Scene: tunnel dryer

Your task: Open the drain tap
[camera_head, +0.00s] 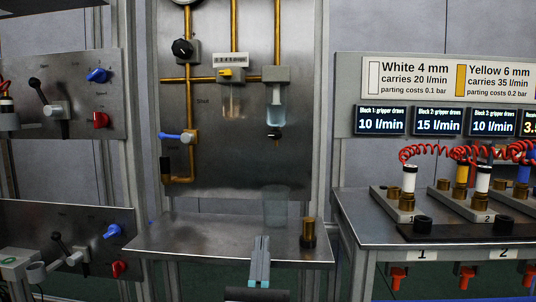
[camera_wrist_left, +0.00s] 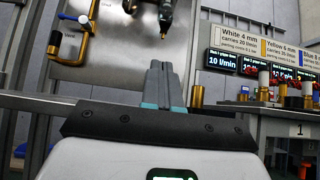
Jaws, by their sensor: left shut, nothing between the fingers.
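A small black tap (camera_head: 275,134) hangs under the clear bowl (camera_head: 277,113) of the right-hand unit on the middle steel panel; I take it for the drain tap. Its turned state is too small to tell. What seems to be the same bowl end shows at the top of the left wrist view (camera_wrist_left: 166,14). My left gripper (camera_head: 262,240) is shut and empty, over the shelf, below the tap and apart from it. In the left wrist view its fingers (camera_wrist_left: 161,66) point toward the panel. My right gripper is not in view.
A clear cup (camera_head: 275,208) stands at the shelf's back below the tap. A brass cylinder (camera_head: 308,233) stands to its right. A blue-lever valve (camera_head: 178,137) is on the brass pipe at left. The shelf (camera_head: 190,238) is bare at left.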

